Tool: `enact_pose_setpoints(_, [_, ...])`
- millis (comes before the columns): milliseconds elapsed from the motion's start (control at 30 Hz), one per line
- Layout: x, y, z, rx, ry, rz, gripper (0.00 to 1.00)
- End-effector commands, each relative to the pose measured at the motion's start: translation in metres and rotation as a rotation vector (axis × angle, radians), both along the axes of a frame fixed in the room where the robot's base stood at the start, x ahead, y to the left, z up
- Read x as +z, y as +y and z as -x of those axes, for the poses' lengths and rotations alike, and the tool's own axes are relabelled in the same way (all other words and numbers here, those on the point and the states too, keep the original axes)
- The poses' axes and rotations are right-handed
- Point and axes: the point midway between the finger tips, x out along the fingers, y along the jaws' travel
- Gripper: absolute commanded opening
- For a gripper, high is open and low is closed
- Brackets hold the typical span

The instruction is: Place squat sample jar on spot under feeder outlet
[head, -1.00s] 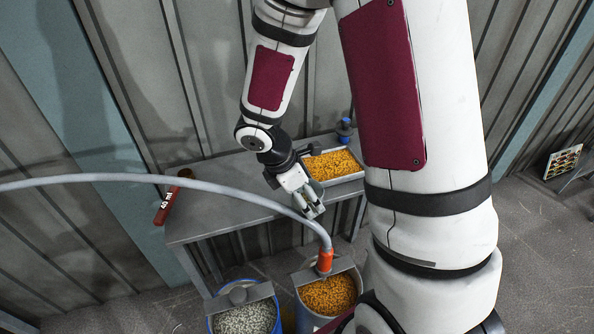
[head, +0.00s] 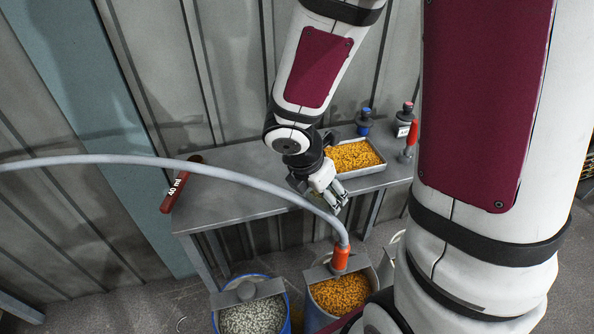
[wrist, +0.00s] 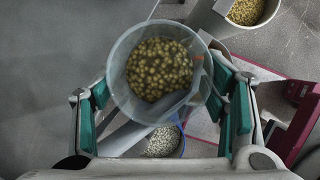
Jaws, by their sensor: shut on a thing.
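My gripper (head: 338,203) is in front of the bench's front edge, above the bins, with its fingers pointing down and right. In the wrist view, a clear, round, wide-mouthed sample jar (wrist: 118,68) sits between the teal finger pads, and my gripper is shut on it. Yellow-green pellets show within its outline; I cannot tell whether they are inside it or seen through it. In the head view the jar is too small and hidden to make out. I cannot identify a feeder outlet or a marked spot below one.
A grey hose (head: 240,187) with an orange end (head: 341,258) arches close to my gripper. It ends at a bin of orange pellets (head: 342,295), beside a blue bin of grey pellets (head: 252,318). The bench (head: 235,205) holds an orange-pellet tray (head: 352,156), a red 40 ml scoop (head: 176,190) and stoppered bottles (head: 364,122).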

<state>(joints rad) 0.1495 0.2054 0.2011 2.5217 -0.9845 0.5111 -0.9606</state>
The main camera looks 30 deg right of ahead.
Motion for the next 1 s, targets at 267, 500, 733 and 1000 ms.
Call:
enact_pose_setpoints(267, [-0.005,-0.005,-0.048,-0.001,0.001,-0.002,0.38])
enact_pose_setpoints(500, [-0.01,-0.012,-0.102,-0.002,-0.001,-0.003,0.38])
enact_pose_setpoints(733, [-0.012,-0.016,-0.131,-0.001,0.0,-0.001,0.38])
enact_pose_setpoints(1000, [-0.036,-0.015,-0.133,0.001,0.003,-0.001,0.38])
